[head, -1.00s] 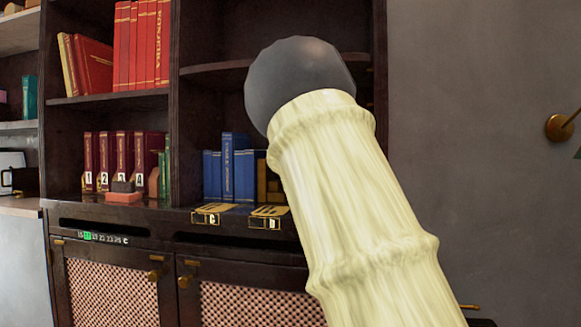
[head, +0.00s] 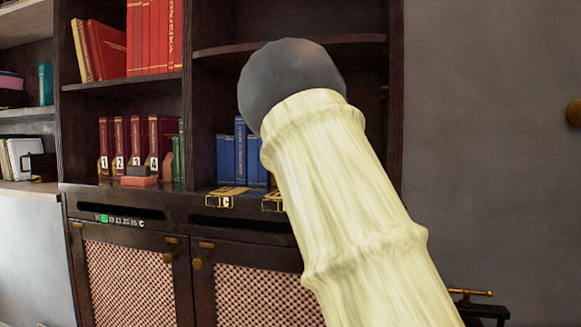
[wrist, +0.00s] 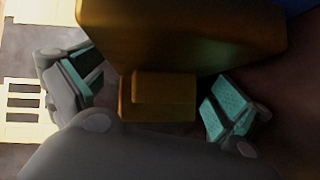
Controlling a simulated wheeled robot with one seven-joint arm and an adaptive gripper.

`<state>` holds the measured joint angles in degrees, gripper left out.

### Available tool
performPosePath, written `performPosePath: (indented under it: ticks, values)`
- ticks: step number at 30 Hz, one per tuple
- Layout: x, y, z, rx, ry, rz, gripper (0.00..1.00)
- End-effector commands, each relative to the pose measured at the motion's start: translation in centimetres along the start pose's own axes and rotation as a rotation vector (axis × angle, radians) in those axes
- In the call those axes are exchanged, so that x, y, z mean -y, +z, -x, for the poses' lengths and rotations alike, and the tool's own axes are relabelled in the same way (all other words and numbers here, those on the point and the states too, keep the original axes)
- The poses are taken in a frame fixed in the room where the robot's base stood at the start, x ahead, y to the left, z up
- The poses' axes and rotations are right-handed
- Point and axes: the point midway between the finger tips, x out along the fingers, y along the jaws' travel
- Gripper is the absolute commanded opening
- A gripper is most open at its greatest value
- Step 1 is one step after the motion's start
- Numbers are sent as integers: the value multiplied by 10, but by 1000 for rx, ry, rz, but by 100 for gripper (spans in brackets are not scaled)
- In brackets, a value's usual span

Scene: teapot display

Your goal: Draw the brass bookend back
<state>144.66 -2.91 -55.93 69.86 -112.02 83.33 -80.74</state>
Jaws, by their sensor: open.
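In the wrist view the brass bookend (wrist: 180,35) fills the upper middle as a large gold-brown block. A smaller stepped brass piece (wrist: 158,97) juts from its near side. My gripper (wrist: 155,90) is open, with one teal-padded finger to the left of this piece and one to the right. Gaps show on both sides, and no grip is visible. In the head view my pale arm hides the gripper and the bookend. Blue books (head: 240,155) stand on the shelf just left of the arm.
Gold plates marked C (head: 226,200) and D, the latter partly hidden, lie at the shelf's front edge. Numbered red books (head: 135,145) and a small red-and-dark block (head: 139,177) are to the left. A dark cabinet divider (head: 202,120) stands between the bays.

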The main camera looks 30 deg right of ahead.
Motion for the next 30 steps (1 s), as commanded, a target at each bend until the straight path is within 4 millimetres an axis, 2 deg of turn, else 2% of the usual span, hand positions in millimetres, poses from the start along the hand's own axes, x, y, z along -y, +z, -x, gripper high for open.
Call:
performPosePath:
  ticks: [3,15,16,30]
  values:
    - [0,0,0,0,0,0,98]
    - [0,-1,0,0,0,-1,25]
    - [0,-1,0,0,0,-1,22]
    - [2,-3,1,-1,6,5,22]
